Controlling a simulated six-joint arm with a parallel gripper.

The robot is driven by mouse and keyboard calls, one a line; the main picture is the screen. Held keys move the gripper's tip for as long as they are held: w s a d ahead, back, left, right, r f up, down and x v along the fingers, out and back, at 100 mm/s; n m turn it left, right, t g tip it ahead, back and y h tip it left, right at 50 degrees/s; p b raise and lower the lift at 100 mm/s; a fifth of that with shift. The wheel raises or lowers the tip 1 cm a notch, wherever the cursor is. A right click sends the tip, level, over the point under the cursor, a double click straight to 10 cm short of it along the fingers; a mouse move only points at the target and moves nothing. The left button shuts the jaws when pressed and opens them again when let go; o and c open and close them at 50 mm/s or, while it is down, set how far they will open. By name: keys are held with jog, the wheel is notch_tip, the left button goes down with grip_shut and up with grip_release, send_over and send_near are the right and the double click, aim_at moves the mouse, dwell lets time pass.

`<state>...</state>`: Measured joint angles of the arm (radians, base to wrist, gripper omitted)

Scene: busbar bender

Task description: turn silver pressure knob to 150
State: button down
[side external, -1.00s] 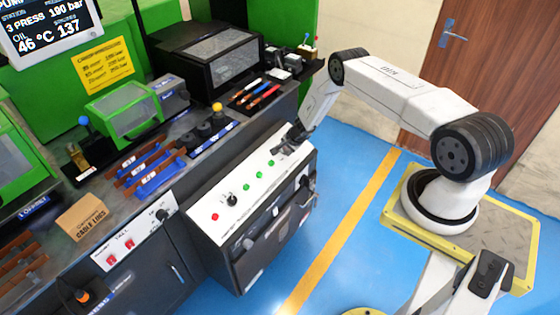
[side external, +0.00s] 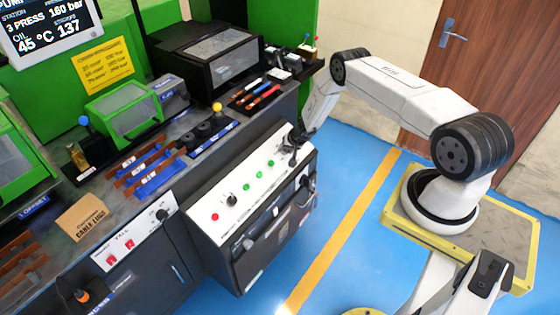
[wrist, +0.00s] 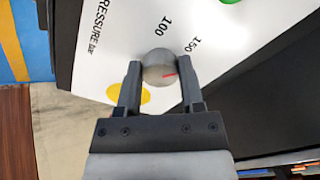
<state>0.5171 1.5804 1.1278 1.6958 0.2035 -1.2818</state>
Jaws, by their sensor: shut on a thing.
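The silver pressure knob (wrist: 159,66) sits on the white panel between the two fingers of my gripper (wrist: 162,75) in the wrist view. The fingers are shut on it from both sides. Its red pointer line points right, a little below the direction of the printed 150 (wrist: 193,45). The printed 100 (wrist: 166,27) is above the knob. In the side view my gripper (side external: 295,143) is at the upper right end of the white control panel (side external: 225,213) and hides the knob. The screen (side external: 45,30) reads PRESS 160 bar and OIL 45 °C.
A yellow disc (wrist: 128,94) lies left of the knob, partly behind a finger. Several green buttons (side external: 259,174), a black knob (side external: 231,200) and a red button (side external: 214,216) are farther along the panel. The black-framed box (side external: 210,58) stands behind on the bench.

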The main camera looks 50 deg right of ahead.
jog(key=shift+d+n, duration=0.1)
jog(key=shift+n, duration=0.5)
jog(key=shift+c, duration=1.1)
grip_release()
jog(key=shift+r, duration=0.2)
jog(key=v, duration=0.7)
jog(key=shift+s+r, duration=0.15)
jog(key=shift+r, duration=0.05)
